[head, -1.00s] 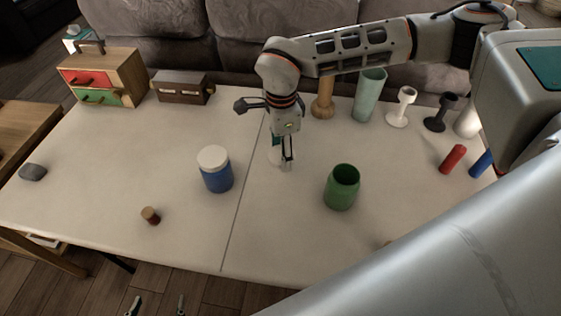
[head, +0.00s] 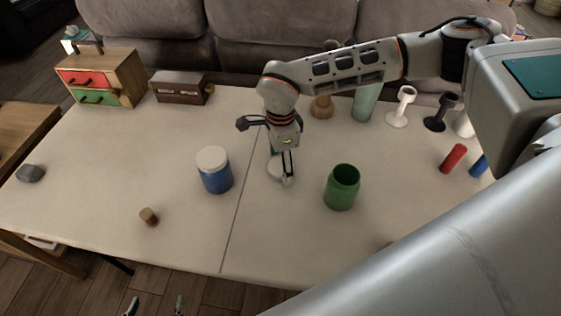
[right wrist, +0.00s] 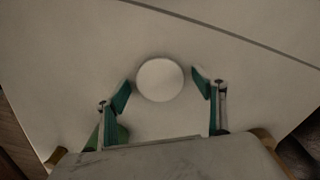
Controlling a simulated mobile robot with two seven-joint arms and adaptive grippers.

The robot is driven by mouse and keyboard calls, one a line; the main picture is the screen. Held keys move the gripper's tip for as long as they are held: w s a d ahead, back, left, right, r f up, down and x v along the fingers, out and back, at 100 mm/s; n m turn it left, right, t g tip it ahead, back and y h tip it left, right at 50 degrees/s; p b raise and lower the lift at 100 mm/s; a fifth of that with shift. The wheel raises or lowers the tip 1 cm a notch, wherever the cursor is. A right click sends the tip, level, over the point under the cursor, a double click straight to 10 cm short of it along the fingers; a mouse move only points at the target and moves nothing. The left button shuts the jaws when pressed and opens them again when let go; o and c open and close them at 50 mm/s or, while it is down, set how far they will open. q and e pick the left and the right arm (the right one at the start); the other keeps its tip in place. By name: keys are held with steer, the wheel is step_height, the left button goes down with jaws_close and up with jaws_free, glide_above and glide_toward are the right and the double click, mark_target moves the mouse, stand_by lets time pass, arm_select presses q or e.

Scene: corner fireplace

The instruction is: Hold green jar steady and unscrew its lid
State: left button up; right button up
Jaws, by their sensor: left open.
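The green jar (head: 342,187) stands upright on the table with its mouth open and no lid on it. A round white lid (head: 275,171) lies on the table to the left of the jar. My right gripper (head: 281,176) is directly over this lid. In the right wrist view the lid (right wrist: 160,80) sits between the two green-padded fingers (right wrist: 161,88), with a small gap on each side, so the gripper is open. My left gripper (head: 156,307) is at the bottom edge, open and empty, in front of the table and away from the jar.
A blue jar with a white lid (head: 215,170) stands left of my right gripper. A small cork-like piece (head: 149,216) lies nearer. Red (head: 453,158) and blue (head: 480,164) cylinders, cups and vases stand at the right. My large arm link covers the lower right.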

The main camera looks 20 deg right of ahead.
mark_target(281, 167)
step_height(281, 167, up, 12)
steer(key=p, duration=0.1)
steer(key=shift+r, duration=0.15)
stand_by(0.6)
steer(key=shift+s, duration=0.1)
